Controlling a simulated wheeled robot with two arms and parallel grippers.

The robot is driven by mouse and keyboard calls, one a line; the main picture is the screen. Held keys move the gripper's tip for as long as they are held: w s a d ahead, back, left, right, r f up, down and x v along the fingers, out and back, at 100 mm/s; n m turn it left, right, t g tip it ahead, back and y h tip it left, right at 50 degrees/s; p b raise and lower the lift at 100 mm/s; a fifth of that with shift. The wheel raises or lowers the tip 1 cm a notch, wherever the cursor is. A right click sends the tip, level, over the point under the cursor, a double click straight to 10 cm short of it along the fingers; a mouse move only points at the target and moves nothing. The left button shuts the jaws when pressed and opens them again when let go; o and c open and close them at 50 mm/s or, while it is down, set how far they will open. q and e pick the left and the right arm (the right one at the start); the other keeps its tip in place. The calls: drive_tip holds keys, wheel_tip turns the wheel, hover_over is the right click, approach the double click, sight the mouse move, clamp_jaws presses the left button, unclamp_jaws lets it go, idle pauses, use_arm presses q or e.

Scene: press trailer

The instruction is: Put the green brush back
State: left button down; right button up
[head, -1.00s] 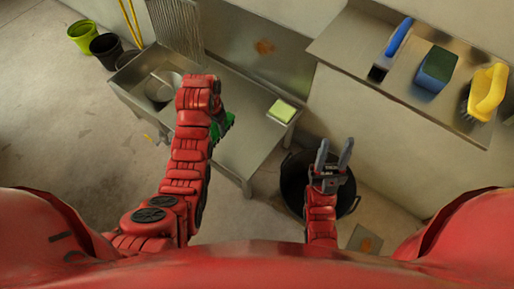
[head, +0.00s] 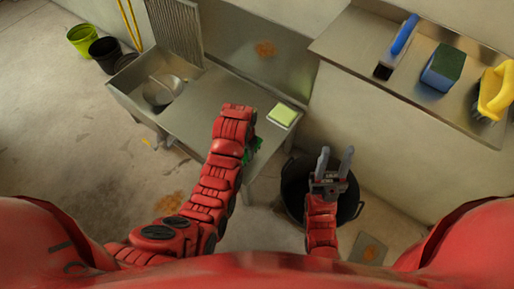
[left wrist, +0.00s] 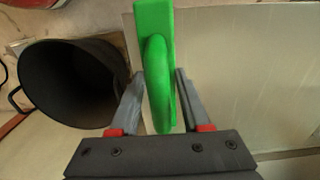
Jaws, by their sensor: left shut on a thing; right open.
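The green brush (left wrist: 156,70) is between the fingers of my left gripper (left wrist: 160,95), which is shut on its handle in the left wrist view. In the head view only a bit of the green brush (head: 254,146) shows beside my left arm, over the front right part of the metal sink table (head: 185,112). My left gripper itself is hidden behind the arm there. My right gripper (head: 335,165) is open and empty above a black bin.
A metal shelf (head: 358,62) at upper right holds a blue-handled brush (head: 404,35), a blue and green sponge (head: 441,68) and a yellow brush (head: 496,92). A yellow-green sponge (head: 282,114) lies on the table's right end. The black bin (head: 294,190) stands right of the table.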

sight(257, 146)
use_arm(q)
drive_tip(key=w+d, duration=0.2)
drive_tip(key=w, duration=0.1)
drive_tip(key=w+d+b, duration=0.1)
drive_tip(key=w+d, duration=0.1)
drive_tip(key=shift+f, duration=0.25)
drive_tip(key=shift+f+b, duration=0.5)
drive_tip(key=shift+f, duration=1.25)
drive_tip(key=shift+c, duration=1.8)
unclamp_jaws()
drive_tip(key=shift+f, duration=0.1)
